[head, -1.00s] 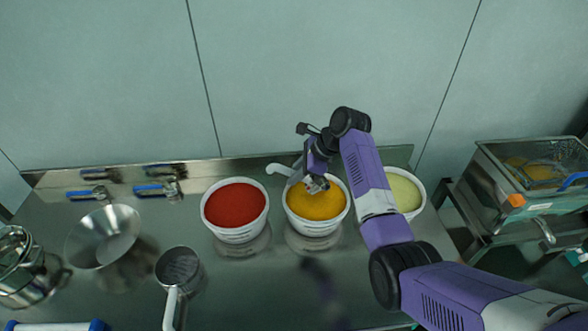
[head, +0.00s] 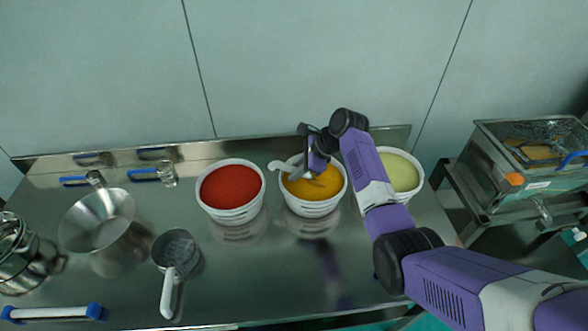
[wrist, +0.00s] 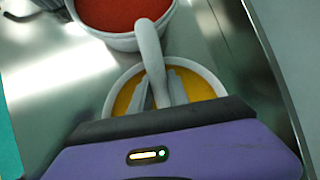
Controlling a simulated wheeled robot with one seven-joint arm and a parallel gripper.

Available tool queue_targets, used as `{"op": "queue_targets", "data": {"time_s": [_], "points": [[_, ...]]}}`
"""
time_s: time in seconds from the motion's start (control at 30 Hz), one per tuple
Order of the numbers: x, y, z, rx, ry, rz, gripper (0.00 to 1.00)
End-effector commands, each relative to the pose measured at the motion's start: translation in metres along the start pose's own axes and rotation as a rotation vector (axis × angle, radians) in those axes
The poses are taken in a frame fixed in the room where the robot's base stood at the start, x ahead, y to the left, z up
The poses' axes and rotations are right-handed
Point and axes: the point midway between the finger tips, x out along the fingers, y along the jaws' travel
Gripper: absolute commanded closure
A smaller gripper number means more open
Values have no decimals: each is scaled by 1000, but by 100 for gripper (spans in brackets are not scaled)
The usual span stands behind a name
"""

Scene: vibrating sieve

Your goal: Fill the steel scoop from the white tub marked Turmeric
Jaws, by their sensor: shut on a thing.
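The white tub (head: 312,208) in the middle of the row holds yellow-orange powder (head: 326,186); I cannot read any marking on it. My gripper (head: 315,172) is over this tub, low at its powder, and is shut on the scoop's pale handle (head: 280,167). The handle sticks out over the tub's left rim. In the wrist view the handle (wrist: 150,45) rises between the fingers (wrist: 158,90) toward the red tub, with the yellow-orange powder behind. The scoop's steel bowl is hidden by the gripper or the powder.
A tub of red powder (head: 231,209) stands close on the left, and one of pale yellow powder (head: 402,172) on the right, partly behind my arm. Another scoop (head: 174,250), a steel funnel (head: 95,215) and a sieve machine (head: 530,160) stand farther off. The steel counter's front middle is clear.

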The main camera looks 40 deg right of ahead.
Motion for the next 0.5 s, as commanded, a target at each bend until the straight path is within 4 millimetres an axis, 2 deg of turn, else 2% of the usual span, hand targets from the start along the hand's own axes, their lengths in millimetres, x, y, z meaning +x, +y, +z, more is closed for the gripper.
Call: {"op": "queue_targets", "data": {"time_s": [0.23,0.3,0.5], "points": [[14,2,-13,0,-1,-1,100],[7,1,-15,1,-1,-1,100],[4,0,-25,1,-1,-1,100]]}}
